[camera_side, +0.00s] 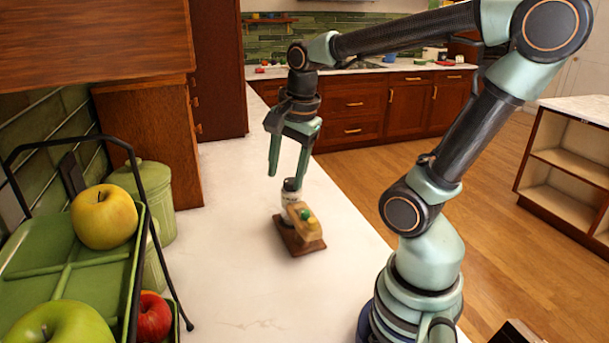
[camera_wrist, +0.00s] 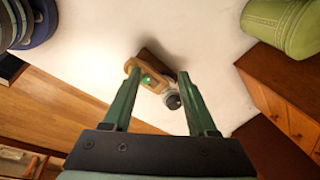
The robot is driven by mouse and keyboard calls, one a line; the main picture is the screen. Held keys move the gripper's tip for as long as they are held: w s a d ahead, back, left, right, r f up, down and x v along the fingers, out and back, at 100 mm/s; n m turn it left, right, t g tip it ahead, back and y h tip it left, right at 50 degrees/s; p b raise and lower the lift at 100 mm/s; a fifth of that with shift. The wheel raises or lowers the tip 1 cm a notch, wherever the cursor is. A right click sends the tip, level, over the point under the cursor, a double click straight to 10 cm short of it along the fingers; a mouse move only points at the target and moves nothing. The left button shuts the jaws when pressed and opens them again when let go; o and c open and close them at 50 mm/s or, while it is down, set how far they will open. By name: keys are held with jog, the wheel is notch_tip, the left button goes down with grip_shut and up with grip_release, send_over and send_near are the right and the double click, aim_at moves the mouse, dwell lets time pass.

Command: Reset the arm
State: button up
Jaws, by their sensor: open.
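My gripper (camera_side: 286,170) hangs over the white counter with its two green fingers pointing down and spread apart. It is open, and nothing is seen held in it. Below the fingertips, a small brown block (camera_side: 299,238) lies on the counter. A tan piece with a green dot (camera_side: 305,222) and a white bottle with a dark cap (camera_side: 290,190) stand on or against it; I cannot tell exactly how they rest. In the wrist view, the tan piece (camera_wrist: 146,84) and the dark-capped bottle (camera_wrist: 172,98) show between and beyond the fingers of my gripper (camera_wrist: 157,88).
A green two-tier rack (camera_side: 75,262) with apples stands at the left, its black frame reaching onto the counter (camera_side: 225,300). A green canister (camera_side: 155,190) stands behind it, beside a wooden cabinet (camera_side: 150,135). The counter behind the gripper and in front of the block is clear.

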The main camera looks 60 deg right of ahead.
jog(key=w+a+r+n+t, duration=0.1)
jog(key=a+n+t, duration=0.2)
jog(key=n, duration=1.5)
jog(key=a, duration=0.4)
jog(key=shift+a+r+n+y, duration=0.2)
jog(key=shift+r+n+y, duration=0.1)
jog(key=shift+r+n, duration=0.1)
